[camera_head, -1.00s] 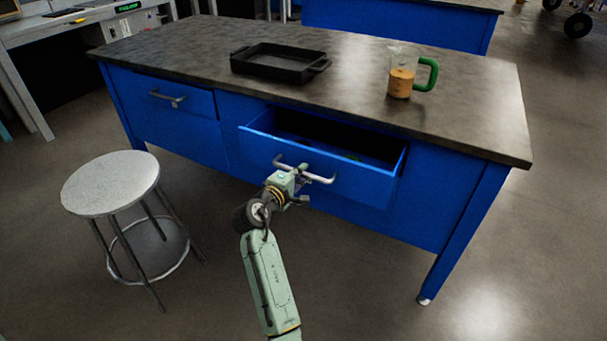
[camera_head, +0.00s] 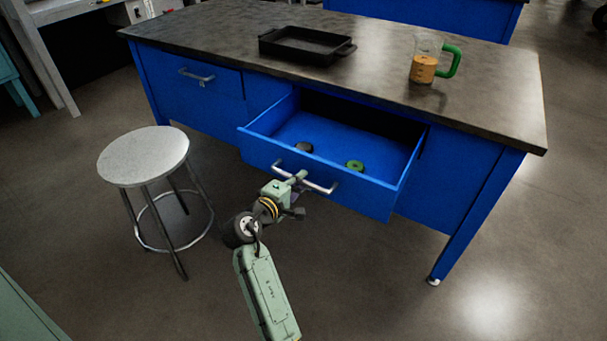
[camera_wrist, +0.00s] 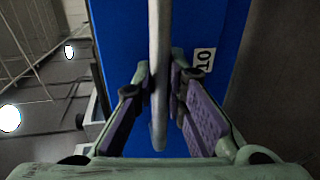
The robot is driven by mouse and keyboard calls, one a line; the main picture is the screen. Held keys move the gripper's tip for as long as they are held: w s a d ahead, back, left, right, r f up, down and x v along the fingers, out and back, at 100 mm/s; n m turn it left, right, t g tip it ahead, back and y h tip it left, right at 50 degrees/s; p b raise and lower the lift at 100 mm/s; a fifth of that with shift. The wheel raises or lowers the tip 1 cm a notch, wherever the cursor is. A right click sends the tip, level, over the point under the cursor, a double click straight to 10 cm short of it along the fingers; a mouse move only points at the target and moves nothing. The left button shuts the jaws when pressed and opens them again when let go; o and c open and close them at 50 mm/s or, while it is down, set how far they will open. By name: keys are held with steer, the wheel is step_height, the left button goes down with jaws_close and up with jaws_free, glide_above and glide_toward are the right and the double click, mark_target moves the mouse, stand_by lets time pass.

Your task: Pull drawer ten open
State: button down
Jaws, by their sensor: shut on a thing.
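The blue drawer (camera_head: 336,185) under the right part of the bench stands well out, with its inside in view. A label reading 10 (camera_wrist: 204,60) is on its front in the wrist view. Its grey bar handle (camera_head: 323,187) also shows in the wrist view (camera_wrist: 159,60), running between my fingers. My gripper (camera_head: 297,180) is shut on this handle, with purple pads on both sides of the bar.
A shut blue drawer (camera_head: 190,95) is at the bench's left. A black tray (camera_head: 300,46) and a beaker with a green handle (camera_head: 424,66) stand on the bench top (camera_head: 215,30). A round stool (camera_head: 143,157) stands left of my arm. The floor at the right is clear.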

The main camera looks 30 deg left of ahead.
steer(key=shift+s, duration=0.1)
steer(key=c, duration=1.6)
jaws_free()
steer(key=s+r, duration=0.2)
steer(key=s, duration=0.9)
steer(key=shift+s+a+r, duration=0.15)
steer(key=shift+s+a, duration=0.05)
steer(key=shift+s, duration=0.2)
